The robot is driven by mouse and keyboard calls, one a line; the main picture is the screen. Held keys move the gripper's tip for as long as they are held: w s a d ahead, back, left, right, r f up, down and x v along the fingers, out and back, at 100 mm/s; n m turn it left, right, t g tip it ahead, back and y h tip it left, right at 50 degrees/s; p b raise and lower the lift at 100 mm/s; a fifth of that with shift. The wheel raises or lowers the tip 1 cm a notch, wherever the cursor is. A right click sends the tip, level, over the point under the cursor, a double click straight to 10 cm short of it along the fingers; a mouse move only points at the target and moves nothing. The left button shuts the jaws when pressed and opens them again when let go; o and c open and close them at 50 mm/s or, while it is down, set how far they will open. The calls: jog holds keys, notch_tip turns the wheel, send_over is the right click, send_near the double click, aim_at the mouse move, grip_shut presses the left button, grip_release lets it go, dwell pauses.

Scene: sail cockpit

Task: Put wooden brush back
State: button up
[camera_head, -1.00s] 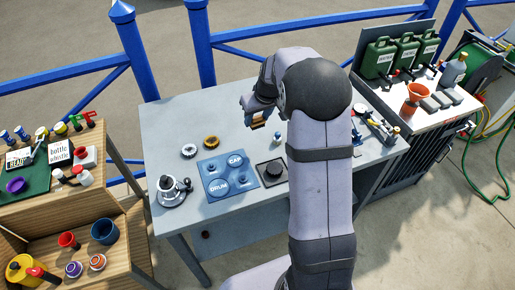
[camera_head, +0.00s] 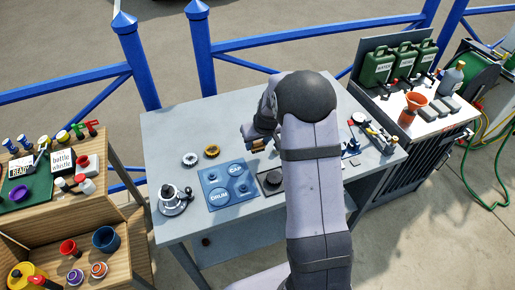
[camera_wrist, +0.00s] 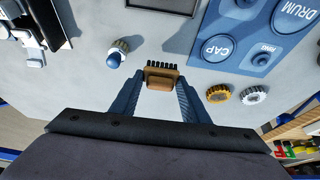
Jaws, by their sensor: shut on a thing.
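The wooden brush (camera_wrist: 160,80) has a tan wooden body and a row of black bristles. It sits between the fingertips of my gripper (camera_wrist: 162,88), which is shut on it, bristles pointing away from the wrist in the wrist view. In the head view the brush (camera_head: 257,148) shows as a small brown block under my gripper (camera_head: 256,138), over the grey workbench (camera_head: 170,130). My arm hides part of the bench to the right of it. I cannot tell how far the brush is above the bench top.
A blue mat (camera_head: 228,186) marked DRUM and CAP lies on the bench beside a black square plate (camera_head: 270,181). A gold ring (camera_wrist: 218,94) and a silver ring (camera_wrist: 254,96) lie nearby. A small blue-topped piece (camera_wrist: 117,56) stands beside the brush. The bench's left back area is clear.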

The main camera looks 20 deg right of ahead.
aim_at(258, 147)
jog(key=shift+f+p, duration=0.35)
jog(key=shift+f, duration=1.5)
jog(key=shift+f, duration=0.1)
jog(key=shift+f, duration=0.15)
jog(key=o, duration=1)
jog(key=shift+r, duration=0.2)
